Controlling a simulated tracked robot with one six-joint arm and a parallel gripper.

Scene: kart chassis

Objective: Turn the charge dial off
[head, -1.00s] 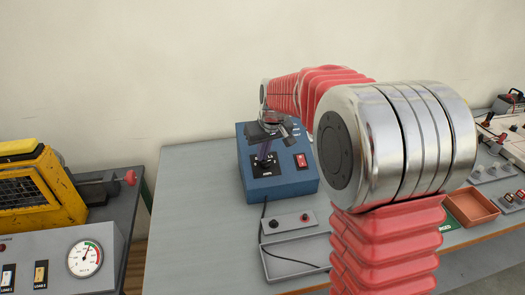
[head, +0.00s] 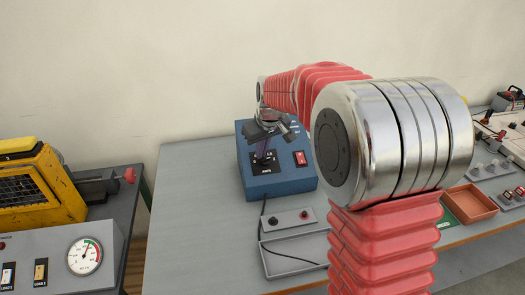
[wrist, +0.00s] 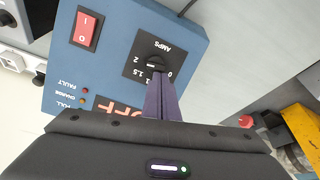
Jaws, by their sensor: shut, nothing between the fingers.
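The charge dial (wrist: 153,62) is a black knob with a small white mark on a black AMPS plate, with 0, 1.5 and 2 legible. Where its pointer sits is hard to tell. It is on the blue charger box (head: 285,180), which also fills much of the wrist view (wrist: 120,45). My gripper (wrist: 160,84) has its purple fingers together, with tips beside the knob; whether they touch it is unclear. In the head view my gripper (head: 262,157) is over the plate and hides the knob. Orange display letters (wrist: 120,108), partly hidden, seem to read OFF.
The charger has a red rocker switch (wrist: 87,27) and small indicator lamps (wrist: 84,89). A grey control box (head: 290,219) and an open grey tray (head: 292,258) lie in front of it. A yellow machine (head: 40,185) stands left. The bench left of the charger is clear.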

